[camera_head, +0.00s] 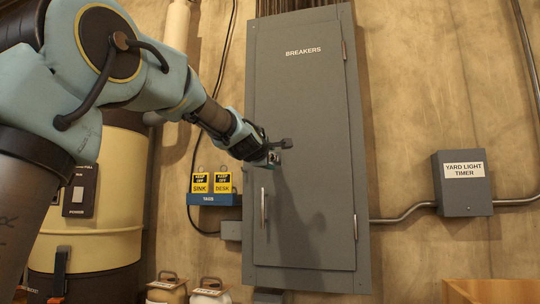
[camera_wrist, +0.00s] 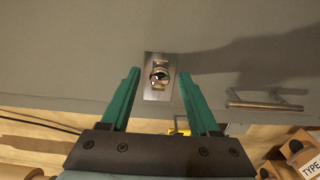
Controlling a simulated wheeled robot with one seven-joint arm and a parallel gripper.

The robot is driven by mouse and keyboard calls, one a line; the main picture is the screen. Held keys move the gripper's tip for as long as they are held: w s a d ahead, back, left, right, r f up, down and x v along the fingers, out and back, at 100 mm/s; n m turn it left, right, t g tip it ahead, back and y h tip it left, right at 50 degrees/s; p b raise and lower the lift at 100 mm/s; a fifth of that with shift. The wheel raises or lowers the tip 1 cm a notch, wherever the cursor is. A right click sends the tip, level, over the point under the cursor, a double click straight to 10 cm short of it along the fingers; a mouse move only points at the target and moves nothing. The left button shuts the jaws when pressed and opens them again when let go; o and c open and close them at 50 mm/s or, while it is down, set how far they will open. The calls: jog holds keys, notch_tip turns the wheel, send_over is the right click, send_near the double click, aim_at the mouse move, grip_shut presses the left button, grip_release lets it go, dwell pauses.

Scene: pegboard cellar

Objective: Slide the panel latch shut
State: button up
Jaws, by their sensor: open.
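The latch (camera_wrist: 159,76) shows in the wrist view as a small bright metal plate with a rounded knob or bolt on the grey panel door. It lies ahead, between my two teal fingers. My gripper (camera_head: 273,158) is open, its fingers apart on either side of the latch in the picture; I cannot tell whether they touch it. In the head view my gripper hides the latch. The grey panel (camera_head: 305,110), marked BREAKERS, hangs on the wall with its door closed. The latch's exact position is unclear.
A silver bar handle (camera_head: 263,207) stands out from the door below my gripper. Yellow tags (camera_head: 211,183) hang on a blue rack (camera_head: 213,199) at left. A grey timer box (camera_head: 462,183) is at right. Jugs (camera_head: 210,291) stand below.

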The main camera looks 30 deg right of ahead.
jog(key=shift+c, duration=0.2)
grip_shut()
dwell(0.3)
dwell(1.0)
